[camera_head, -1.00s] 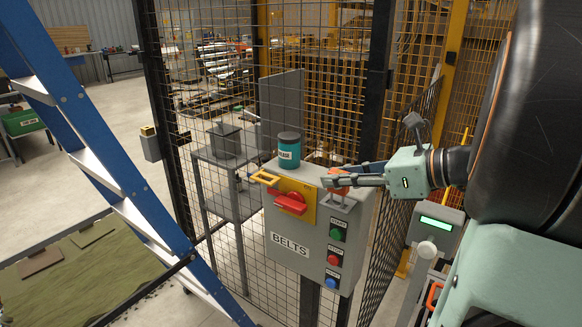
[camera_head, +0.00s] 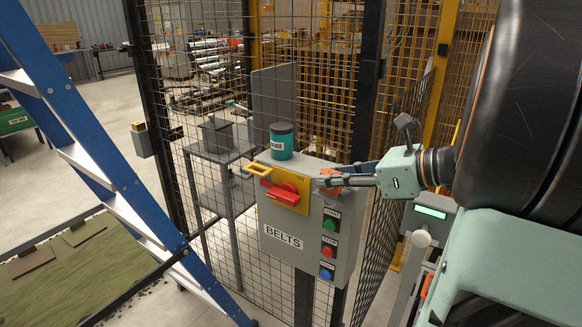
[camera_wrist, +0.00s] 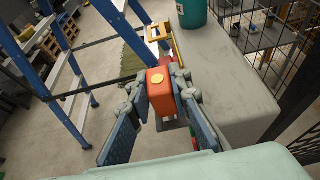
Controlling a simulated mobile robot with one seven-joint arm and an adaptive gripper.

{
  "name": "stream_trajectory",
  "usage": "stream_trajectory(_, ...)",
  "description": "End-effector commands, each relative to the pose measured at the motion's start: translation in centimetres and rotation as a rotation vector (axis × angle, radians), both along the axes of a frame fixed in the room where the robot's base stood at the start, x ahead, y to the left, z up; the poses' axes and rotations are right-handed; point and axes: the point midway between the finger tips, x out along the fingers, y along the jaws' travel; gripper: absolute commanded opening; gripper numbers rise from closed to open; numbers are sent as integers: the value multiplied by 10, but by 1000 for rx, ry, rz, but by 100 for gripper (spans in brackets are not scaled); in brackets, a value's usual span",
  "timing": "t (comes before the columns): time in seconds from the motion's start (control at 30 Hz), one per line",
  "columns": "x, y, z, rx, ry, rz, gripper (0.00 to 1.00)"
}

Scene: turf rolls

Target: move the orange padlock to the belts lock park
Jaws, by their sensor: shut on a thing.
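The orange padlock (camera_wrist: 160,92) is held between the two fingers of my gripper (camera_wrist: 158,115) in the wrist view. In the head view the padlock (camera_head: 329,184) shows only in part behind the fingers of my gripper (camera_head: 335,182), at the upper right of the grey BELTS box (camera_head: 272,222). Whether the padlock touches the box or anything on it cannot be told. The box front carries a yellow plate with a red rotary handle (camera_head: 286,193) and a yellow hasp (camera_head: 258,169). The spot called the lock park cannot be made out for certain.
A teal tin (camera_head: 281,141) stands on top of the box. Green, red and blue buttons (camera_head: 329,251) run down its right side. Wire mesh fencing (camera_head: 225,220) stands behind it. A blue ladder (camera_head: 110,180) is at left, and a console with a green display (camera_head: 430,213) at right.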

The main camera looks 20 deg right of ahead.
Motion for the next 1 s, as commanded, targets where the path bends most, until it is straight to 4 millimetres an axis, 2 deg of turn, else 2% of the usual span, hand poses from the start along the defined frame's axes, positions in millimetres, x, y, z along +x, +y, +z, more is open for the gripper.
stream_trajectory(0.17, 0, 0, -5, 1, -1, 0, 0)
stream_trajectory(0.2, 0, 0, -4, 1, -1, 0, 23)
stream_trajectory(0.37, 0, 0, -4, 0, 0, 0, 39)
stream_trajectory(0.73, -5, -4, -1, -1, -1, -1, 39)
stream_trajectory(1.0, -42, -34, 18, -3, -1, -4, 39)
